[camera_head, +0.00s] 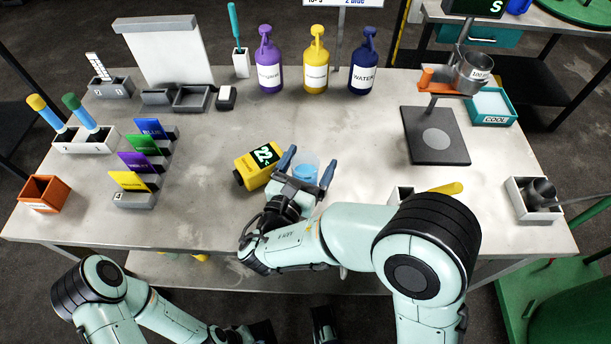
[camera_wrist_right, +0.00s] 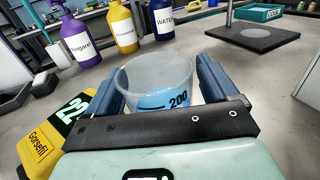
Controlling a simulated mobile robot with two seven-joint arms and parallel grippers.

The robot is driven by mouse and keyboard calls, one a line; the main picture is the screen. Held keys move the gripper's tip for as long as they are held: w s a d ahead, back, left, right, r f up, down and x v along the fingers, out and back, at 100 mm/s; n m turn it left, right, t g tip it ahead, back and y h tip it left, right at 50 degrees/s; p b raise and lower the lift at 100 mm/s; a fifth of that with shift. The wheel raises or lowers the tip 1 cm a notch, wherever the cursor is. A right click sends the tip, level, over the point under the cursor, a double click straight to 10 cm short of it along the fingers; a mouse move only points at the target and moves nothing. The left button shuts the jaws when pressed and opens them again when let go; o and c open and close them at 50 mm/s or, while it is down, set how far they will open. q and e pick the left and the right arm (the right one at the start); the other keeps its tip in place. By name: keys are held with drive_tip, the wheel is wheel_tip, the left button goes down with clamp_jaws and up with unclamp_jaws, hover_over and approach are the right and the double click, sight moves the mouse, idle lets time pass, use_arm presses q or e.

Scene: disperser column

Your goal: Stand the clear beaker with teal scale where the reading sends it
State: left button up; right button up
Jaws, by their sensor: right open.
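The clear beaker (camera_head: 305,166) stands on the table near its middle, with light blue in its lower part. In the right wrist view the beaker (camera_wrist_right: 155,78) shows a "200" mark; the scale's colour is hard to tell. My right gripper (camera_head: 306,172) is open, its two blue fingers on either side of the beaker, with no clear grip on it. A yellow meter (camera_head: 245,172) lies just left of the beaker, with a green-on-black display that seems to begin "22". My left arm is low at the left; its gripper is too unclear at the bottom edge to judge.
Violet (camera_head: 270,75), yellow (camera_head: 316,72) and blue (camera_head: 363,75) bottles stand behind. A sign (camera_head: 343,3) is cropped at the top. Coloured cards (camera_head: 140,162) stand left. A dark plate with a pale disc (camera_head: 422,150) and a teal "COOL" tray (camera_head: 512,121) are right.

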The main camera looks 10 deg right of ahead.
drive_tip(key=shift+c, duration=0.3)
drive_tip(key=c, duration=1.1)
drive_tip(key=shift+c, duration=0.2)
